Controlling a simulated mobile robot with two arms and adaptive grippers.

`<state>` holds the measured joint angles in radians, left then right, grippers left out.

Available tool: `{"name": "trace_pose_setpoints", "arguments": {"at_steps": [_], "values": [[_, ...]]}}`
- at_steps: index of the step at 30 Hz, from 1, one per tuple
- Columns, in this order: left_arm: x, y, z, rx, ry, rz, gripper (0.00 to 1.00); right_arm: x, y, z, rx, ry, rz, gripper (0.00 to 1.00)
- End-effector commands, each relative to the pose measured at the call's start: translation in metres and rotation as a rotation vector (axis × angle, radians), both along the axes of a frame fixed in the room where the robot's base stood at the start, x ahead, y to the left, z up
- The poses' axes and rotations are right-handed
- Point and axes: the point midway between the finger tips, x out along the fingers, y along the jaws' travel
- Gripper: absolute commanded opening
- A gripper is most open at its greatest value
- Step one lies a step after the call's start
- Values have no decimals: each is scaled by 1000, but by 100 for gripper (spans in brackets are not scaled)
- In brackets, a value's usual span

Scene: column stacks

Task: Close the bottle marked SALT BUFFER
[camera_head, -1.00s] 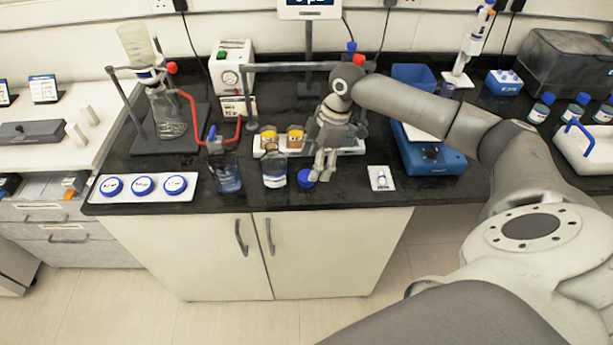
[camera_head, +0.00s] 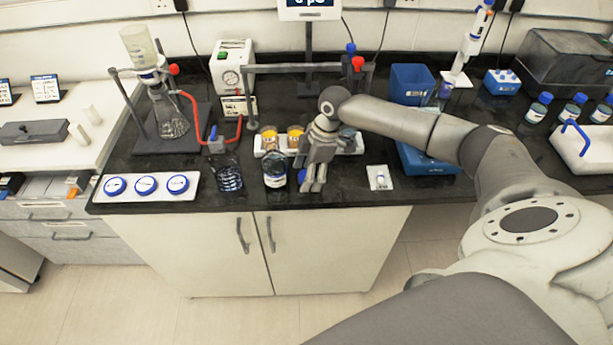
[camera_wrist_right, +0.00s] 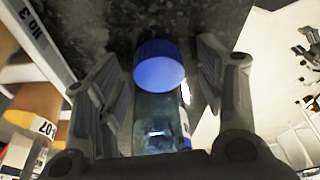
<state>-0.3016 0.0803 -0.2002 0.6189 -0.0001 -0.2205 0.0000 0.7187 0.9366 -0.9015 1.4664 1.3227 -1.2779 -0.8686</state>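A clear bottle (camera_head: 275,176) with an open-looking top stands on the dark bench, left of my right gripper. Its label is too small to read. A blue cap (camera_head: 302,177) is beside it, partly hidden by my right gripper (camera_head: 312,184). In the right wrist view the blue cap (camera_wrist_right: 160,66) lies between the spread fingers, with room on both sides. The glass of a bottle (camera_wrist_right: 158,122) with a label edge shows just below the cap. I cannot tell whether cap and bottle touch. My left gripper is out of view.
A white tray (camera_head: 131,197) with three blue-topped lids is at the left. A vessel (camera_head: 229,178) stands left of the bottle. A white rack (camera_head: 350,147) with amber containers is behind. A small white card (camera_head: 380,178) lies to the right.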

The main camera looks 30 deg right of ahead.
Motion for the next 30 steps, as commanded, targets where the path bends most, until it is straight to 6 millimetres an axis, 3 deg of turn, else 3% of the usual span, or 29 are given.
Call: {"name": "trace_pose_setpoints", "arguments": {"at_steps": [1,7,20,27,30], "values": [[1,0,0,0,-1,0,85,0,0,0,0,0,0,53],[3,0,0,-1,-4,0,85,0,0,0,0,0,0,29],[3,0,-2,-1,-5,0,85,0,0,3,0,-1,0,29],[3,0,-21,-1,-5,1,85,2,0,30,1,-7,1,29],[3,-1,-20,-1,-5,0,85,-10,5,44,0,-3,3,29]]}}
